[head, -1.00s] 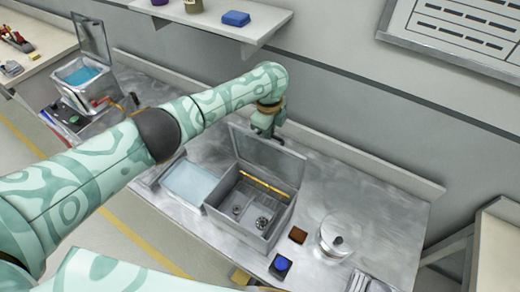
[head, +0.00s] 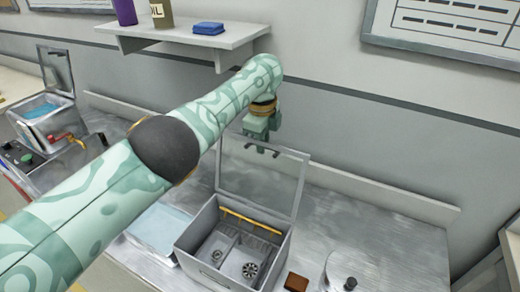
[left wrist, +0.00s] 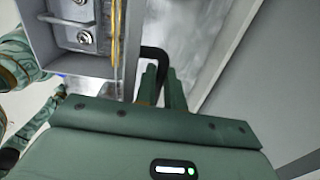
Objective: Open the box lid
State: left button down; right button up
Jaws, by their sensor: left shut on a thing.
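The grey box (head: 200,266) stands on the metal bench with its lid (head: 255,182) swung up, roughly upright at the back edge. Inside the box I see a yellow-orange rod (head: 250,218) and round metal parts (head: 250,270). My left gripper (head: 262,148) is at the top edge of the lid, shut on its dark handle. In the left wrist view the dark bent handle (left wrist: 153,54) runs down to the fingers (left wrist: 160,88), and the box interior shows at upper left. My right gripper is not in view.
A pale blue panel (head: 160,230) lies left of the box. A brown block (head: 296,283) and a round clear container (head: 345,270) are at its right. A shelf (head: 190,38) with bottles and a blue item hangs above my left arm. Bare bench lies right of the lid.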

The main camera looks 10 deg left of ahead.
pick_arm(q)
jog(key=shift+w+d+r, duration=0.1)
jog(key=shift+w, duration=0.2)
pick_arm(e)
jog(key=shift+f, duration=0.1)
pick_arm(q)
jog(key=c, duration=1.6)
grip_release()
jog(key=shift+w, duration=0.1)
jog(key=shift+c, duration=0.2)
jog(key=shift+o, duration=0.8)
jog(key=shift+w+d+f, duration=0.2)
jog(key=shift+w+f, duration=0.1)
jog(key=shift+w, duration=0.25)
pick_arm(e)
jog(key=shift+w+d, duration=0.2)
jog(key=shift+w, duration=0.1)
pick_arm(q)
jog(key=shift+r, duration=0.15)
